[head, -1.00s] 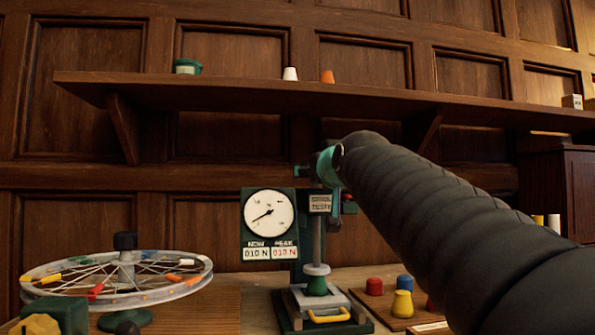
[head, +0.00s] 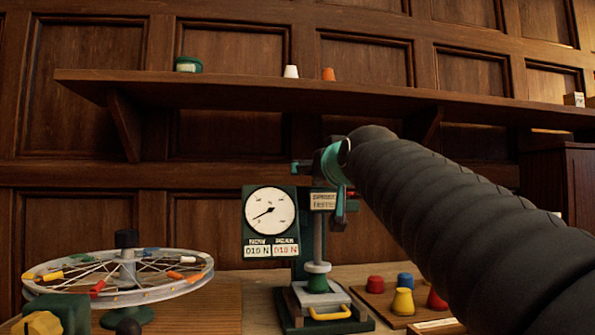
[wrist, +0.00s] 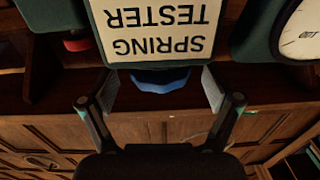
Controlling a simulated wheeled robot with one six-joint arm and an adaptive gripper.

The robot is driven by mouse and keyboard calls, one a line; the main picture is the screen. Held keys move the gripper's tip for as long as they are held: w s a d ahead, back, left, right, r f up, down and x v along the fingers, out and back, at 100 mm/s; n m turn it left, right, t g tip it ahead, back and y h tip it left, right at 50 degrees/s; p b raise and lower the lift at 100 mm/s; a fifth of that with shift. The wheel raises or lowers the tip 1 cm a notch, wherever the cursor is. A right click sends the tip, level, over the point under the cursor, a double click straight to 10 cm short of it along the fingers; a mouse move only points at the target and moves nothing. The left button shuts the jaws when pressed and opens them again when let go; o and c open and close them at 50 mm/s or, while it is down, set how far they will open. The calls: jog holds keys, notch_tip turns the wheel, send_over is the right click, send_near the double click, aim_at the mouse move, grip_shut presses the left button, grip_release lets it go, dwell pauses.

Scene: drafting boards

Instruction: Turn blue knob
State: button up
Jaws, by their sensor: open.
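The spring tester (head: 323,202) stands on the bench with a round dial (head: 270,212) on its left. In the wrist view its label (wrist: 158,32) appears upside down. The blue knob (wrist: 160,82) shows partly just beyond the label's edge; the label's housing covers the rest. My open gripper (wrist: 162,88) has one finger on each side of the blue knob, with visible gaps. Contact cannot be made out. In the head view my gripper (head: 339,208) is beside the tester's upper part, partly hidden by my arm; the blue knob is not clearly visible there.
A red knob (wrist: 77,42) sits left of the label in the wrist view. A spoked wheel (head: 118,278) stands left of the tester. Several coloured weights, including a yellow one (head: 402,302), stand at right. A wooden shelf (head: 240,92) runs above.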

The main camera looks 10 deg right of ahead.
jog(key=s, duration=1)
jog(key=shift+s+d, duration=0.15)
